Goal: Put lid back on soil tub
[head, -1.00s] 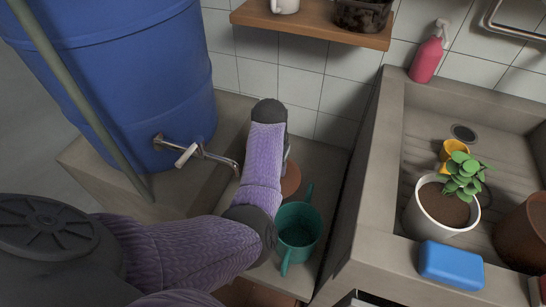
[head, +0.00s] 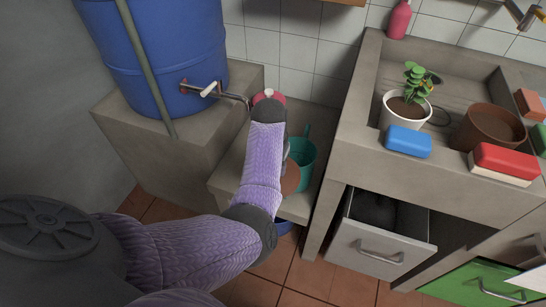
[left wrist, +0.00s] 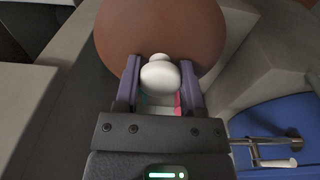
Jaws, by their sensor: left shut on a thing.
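My left gripper (left wrist: 160,88) is shut on a white knob (left wrist: 160,76) on a large round reddish-brown lid (left wrist: 120,38). In the head view only a brown edge of the lid (head: 291,178) shows beside my left forearm; the arm hides the rest and the gripper. It overlaps the teal watering can (head: 303,160) in the picture. I cannot clearly make out the soil tub. A bit of something blue (head: 286,228) shows low behind my arm, mostly hidden. My right gripper is not in view.
A blue barrel (head: 165,55) with a tap stands on a concrete block at left. A sink counter (head: 345,130) at right holds a potted plant (head: 405,100), a blue block (head: 407,141) and a red block (head: 505,160). Below, a grey drawer (head: 372,250) stands open. Tiled floor is clear in front.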

